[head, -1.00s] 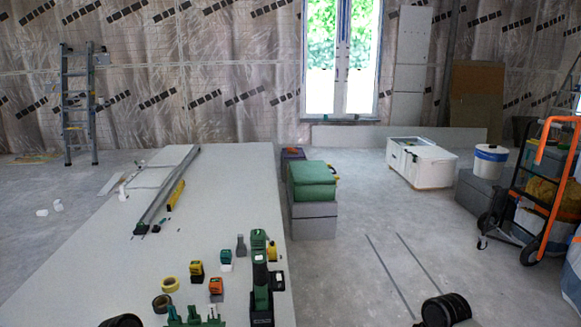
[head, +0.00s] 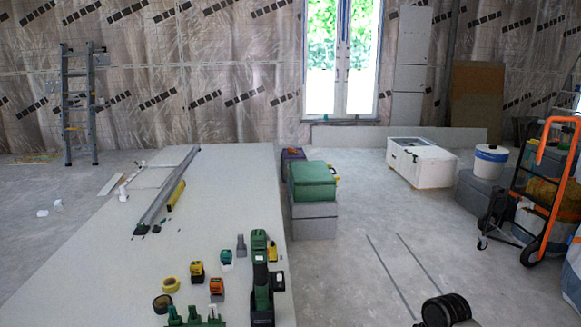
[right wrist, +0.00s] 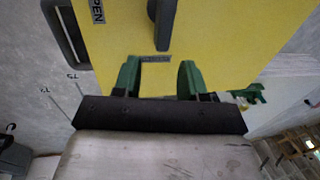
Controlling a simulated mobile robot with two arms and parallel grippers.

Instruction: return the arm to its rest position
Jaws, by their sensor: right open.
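In the right wrist view my right gripper (right wrist: 160,80) has two green fingers set well apart on a dark bar. It is open, with nothing seen held between the fingers. A yellow panel (right wrist: 215,40) lies beyond the fingertips, with dark lettering that ends in "PEN" and a dark handle. I cannot tell whether the fingers touch it. In the head view a dark round part of my own arm shows at the bottom right, but no gripper fingers. My left gripper is in neither current view.
A long pale table (head: 215,215) carries a level, tapes, small tools and a green-and-black drill (head: 262,280). Green and grey boxes (head: 313,182) stand beside it. A white chest (head: 425,168) and an orange hand truck (head: 543,190) stand at right. Floor between is largely clear.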

